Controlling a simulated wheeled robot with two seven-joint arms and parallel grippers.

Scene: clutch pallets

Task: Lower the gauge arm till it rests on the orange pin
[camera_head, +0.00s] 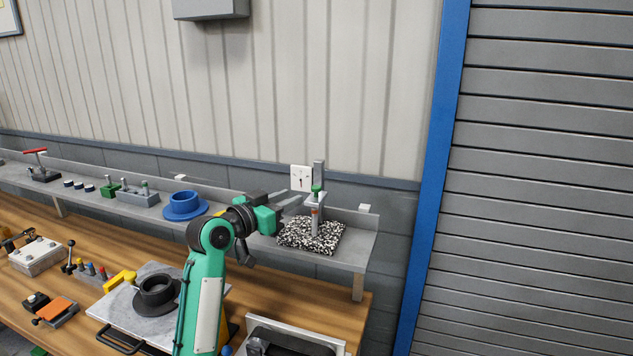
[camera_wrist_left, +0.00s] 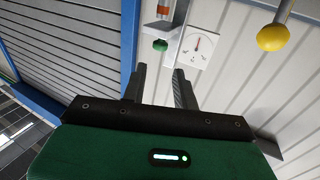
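The gauge stand's speckled black-and-white base (camera_head: 292,238) sits at the right end of the grey shelf. Its grey post (camera_head: 319,172) rises from it. The grey gauge arm (camera_head: 311,200) carries a green knob (camera_head: 317,189), which also shows in the left wrist view (camera_wrist_left: 160,45). An orange pin (camera_head: 315,211) stands just below the arm; I cannot tell whether they touch. My left gripper (camera_head: 298,202) is left of the stand, fingers pointing at it. In the left wrist view the fingers (camera_wrist_left: 160,88) are apart with nothing between them. My right gripper is not in view.
A white dial plate (camera_head: 301,178) is behind the stand. A blue flanged part (camera_head: 184,205) stands left on the shelf. A yellow ball (camera_wrist_left: 271,37) shows in the left wrist view. The bench below holds a black ring (camera_head: 156,287) on a grey plate (camera_head: 125,312) and several fixtures.

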